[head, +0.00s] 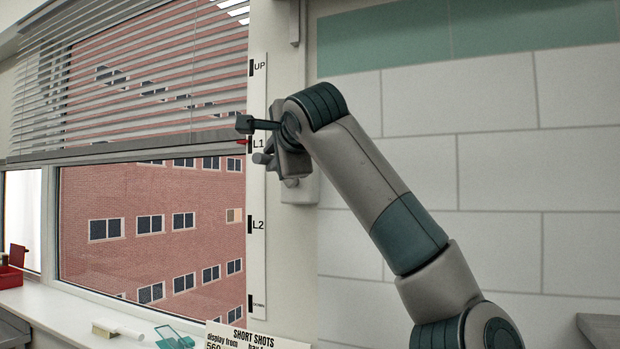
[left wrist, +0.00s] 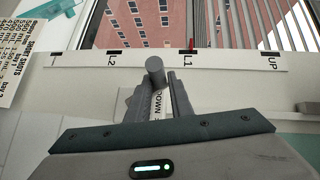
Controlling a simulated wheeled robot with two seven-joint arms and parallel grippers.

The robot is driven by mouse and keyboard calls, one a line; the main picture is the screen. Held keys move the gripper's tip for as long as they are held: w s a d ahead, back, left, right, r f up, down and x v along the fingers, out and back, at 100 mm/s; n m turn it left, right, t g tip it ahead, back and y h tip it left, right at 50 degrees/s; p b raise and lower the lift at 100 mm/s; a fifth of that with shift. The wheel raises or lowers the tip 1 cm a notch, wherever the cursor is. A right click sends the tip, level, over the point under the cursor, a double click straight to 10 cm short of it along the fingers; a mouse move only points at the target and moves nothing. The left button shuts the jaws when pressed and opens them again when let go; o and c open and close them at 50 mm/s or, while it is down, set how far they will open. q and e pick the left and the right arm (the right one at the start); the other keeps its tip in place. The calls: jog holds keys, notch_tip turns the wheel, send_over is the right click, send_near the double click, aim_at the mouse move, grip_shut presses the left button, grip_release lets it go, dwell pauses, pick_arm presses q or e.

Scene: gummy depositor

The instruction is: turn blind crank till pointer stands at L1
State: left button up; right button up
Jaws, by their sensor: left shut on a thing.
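The window blind (head: 130,80) hangs partly lowered, its grey bottom rail (head: 120,148) level with the L1 mark. The white scale strip (head: 257,190) reads UP, L1, L2 and DOWN from top to bottom. The red pointer (head: 242,142) stands at the L1 mark, as far as I can tell; the left wrist view also shows the pointer (left wrist: 190,44) beside L1. My left gripper (left wrist: 157,90) is shut on the round grey crank handle (left wrist: 155,66), which shows between its fingers. In the head view my gripper hides most of the crank. My right gripper is not in view.
A white windowsill (head: 70,312) runs below the glass, with a red bin (head: 10,275) at the far left and a teal item (head: 172,338) nearer. A SHORT SHOTS sign (head: 250,338) stands at the bottom. Tiled wall (head: 500,150) lies to the right.

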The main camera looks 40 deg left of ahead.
pick_arm(q)
jog(key=shift+s+a+r+t, duration=0.1)
jog(key=shift+r+t, duration=0.05)
jog(key=shift+r, duration=0.65)
jog(key=shift+a+r+t, duration=0.1)
jog(key=shift+r+t, duration=0.05)
jog(key=shift+r, duration=0.65)
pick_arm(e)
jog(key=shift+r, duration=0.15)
pick_arm(q)
jog(key=shift+o, duration=0.3)
jog(key=o, duration=1.2)
jog(key=shift+a+f, duration=0.2)
jog(key=shift+a, duration=0.15)
jog(key=shift+o, duration=0.2)
jog(key=shift+a+f, duration=0.3)
jog(key=shift+a, duration=0.15)
jog(key=shift+w+a+f, duration=0.6)
jog(key=shift+w+f, duration=0.1)
jog(key=shift+w, duration=0.1)
jog(key=shift+d, duration=0.15)
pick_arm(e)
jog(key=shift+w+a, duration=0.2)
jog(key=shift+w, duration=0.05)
